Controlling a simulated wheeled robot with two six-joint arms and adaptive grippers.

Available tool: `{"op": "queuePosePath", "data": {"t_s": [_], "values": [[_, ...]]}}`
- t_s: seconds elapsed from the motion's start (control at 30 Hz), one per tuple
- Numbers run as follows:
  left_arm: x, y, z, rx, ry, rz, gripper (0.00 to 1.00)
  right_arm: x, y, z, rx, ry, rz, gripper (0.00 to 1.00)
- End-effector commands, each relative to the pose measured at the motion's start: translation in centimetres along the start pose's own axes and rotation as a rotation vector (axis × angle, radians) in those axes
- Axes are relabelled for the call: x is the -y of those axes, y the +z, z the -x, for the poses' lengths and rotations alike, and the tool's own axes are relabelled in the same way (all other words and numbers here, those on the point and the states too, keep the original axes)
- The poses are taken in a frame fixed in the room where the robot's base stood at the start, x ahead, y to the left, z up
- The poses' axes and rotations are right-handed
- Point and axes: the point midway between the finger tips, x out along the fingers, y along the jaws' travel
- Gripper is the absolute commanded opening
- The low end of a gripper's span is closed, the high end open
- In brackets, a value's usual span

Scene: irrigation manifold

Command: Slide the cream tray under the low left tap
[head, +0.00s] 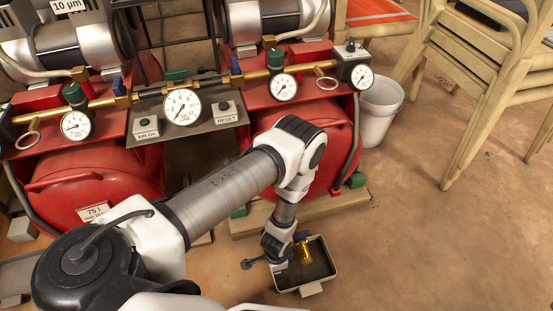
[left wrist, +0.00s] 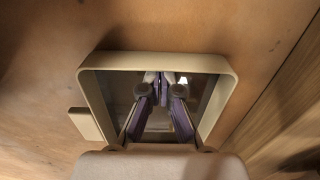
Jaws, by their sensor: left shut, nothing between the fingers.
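The cream tray (head: 320,283) is a shallow box with a dark inside and a small tab, on the brown floor in front of the right red tank. My left gripper (head: 280,262) points down at its left part. In the left wrist view the tray's rim (left wrist: 155,60) surrounds my shut left gripper (left wrist: 160,82); nothing is between the fingers. I cannot tell whether they touch the tray. A brass tap-like part (head: 304,250) shows over or inside the tray; its height is unclear. A low left tap cannot be made out. My right gripper is not in view.
Red tanks (head: 95,180) with gauges and a brass pipe stand at the back. A wooden board (head: 255,225) lies behind the tray. A white bucket (head: 380,112) and stacked chairs (head: 480,80) stand to the right. The floor right of the tray is clear.

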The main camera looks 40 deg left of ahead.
Motion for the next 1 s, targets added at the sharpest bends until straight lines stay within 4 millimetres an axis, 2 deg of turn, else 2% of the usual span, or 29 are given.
{"op": "queuePosePath", "data": {"t_s": [0.17, 0.27, 0.37, 0.7, 0.9, 1.0], "values": [[0.0, 0.2, 0.1, 0.001, 0.001, 0.001, 0.00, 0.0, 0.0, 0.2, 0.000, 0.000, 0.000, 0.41], [0.0, 1.4, 0.3, 0.002, 0.002, 0.002, 0.00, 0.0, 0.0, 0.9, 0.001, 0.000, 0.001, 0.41], [0.0, 3.7, 0.6, 0.004, 0.003, 0.004, 0.00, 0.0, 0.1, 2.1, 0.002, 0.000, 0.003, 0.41], [0.0, 14.0, 0.6, 0.005, 0.001, 0.005, 0.00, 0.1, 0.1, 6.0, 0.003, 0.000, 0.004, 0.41], [0.0, 19.9, 0.4, 0.004, 0.000, 0.004, 0.00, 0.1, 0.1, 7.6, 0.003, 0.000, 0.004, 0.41], [0.0, 22.1, 0.3, 0.003, 0.000, 0.002, 0.00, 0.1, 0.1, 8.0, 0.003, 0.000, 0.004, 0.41]]}}
